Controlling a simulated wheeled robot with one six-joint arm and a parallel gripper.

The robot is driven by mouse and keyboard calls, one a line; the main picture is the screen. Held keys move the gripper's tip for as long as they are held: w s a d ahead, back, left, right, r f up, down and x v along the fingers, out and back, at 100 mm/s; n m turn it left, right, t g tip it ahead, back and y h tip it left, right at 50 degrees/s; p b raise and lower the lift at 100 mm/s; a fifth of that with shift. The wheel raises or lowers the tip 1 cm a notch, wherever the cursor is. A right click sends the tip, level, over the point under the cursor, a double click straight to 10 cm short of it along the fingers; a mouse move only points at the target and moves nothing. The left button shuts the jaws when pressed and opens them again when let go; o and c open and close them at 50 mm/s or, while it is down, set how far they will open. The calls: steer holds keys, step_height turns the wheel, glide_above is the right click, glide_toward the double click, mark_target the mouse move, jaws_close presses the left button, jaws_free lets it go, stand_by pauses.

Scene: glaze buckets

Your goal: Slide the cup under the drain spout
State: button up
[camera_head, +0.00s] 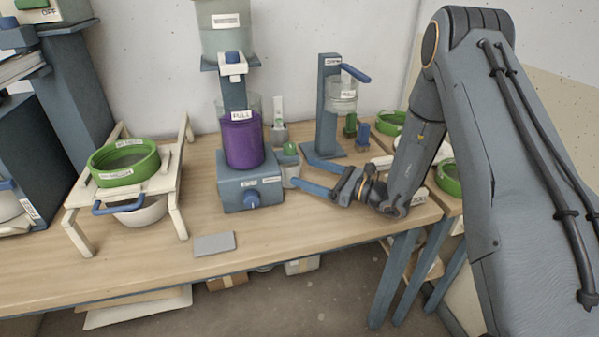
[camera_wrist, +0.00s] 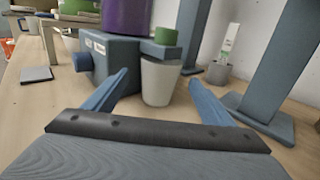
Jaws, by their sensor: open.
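A small pale cup (camera_wrist: 160,83) stands upright on the table beside the purple-filled tank's blue-grey base (camera_wrist: 112,58). It also shows in the head view (camera_head: 291,177), partly hidden by my gripper. The drain spout (camera_wrist: 161,50), a blue-grey block with a green knob on top, juts from the base right over the cup's rim in both views. I cannot tell whether the cup is exactly centred under it. My gripper (camera_wrist: 159,78) is open, low over the table, with its two blue fingers on either side of the cup and a visible gap at each side.
A grey plate (camera_head: 214,244) lies near the table's front edge. A white stand with a green sieve (camera_head: 125,163) is at left. A blue-grey post stand (camera_head: 326,110) and a small pot (camera_head: 278,134) stand behind my gripper. The table front (camera_head: 300,230) is clear.

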steer(key=shift+b+v, duration=0.3)
steer(key=shift+v, duration=1.5)
steer(key=shift+w, duration=0.1)
steer(key=s+a+n+g, duration=0.1)
steer(key=s+n+g, duration=0.1)
steer(key=s, duration=0.1)
steer(key=s+a+r+n+g, duration=0.1)
steer(key=s+n+g, duration=0.1)
steer(key=s, duration=0.1)
steer(key=s+a+r+n+g+h, duration=0.1)
steer(key=s+a+g, duration=0.1)
steer(key=s, duration=0.1)
steer(key=shift+s+r+n, duration=0.2)
steer(key=shift+s+n, duration=0.1)
steer(key=shift+n, duration=0.1)
steer(key=s+d+n+g+h, duration=0.2)
steer(key=s+n+g+h, duration=0.3)
steer(key=s, duration=0.6)
steer(key=s+d+r+n+t+h, duration=0.1)
steer(key=s+d+n+h, duration=0.3)
steer(key=d+n+h, duration=0.1)
steer(key=s+d+r+n+t+h, duration=0.2)
steer(key=s+d+n+h, duration=0.2)
steer(key=d+n, duration=0.4)
steer(key=shift+s+d+r+h, duration=0.3)
steer(key=shift+d+h, duration=0.1)
steer(key=shift+d, duration=0.6)
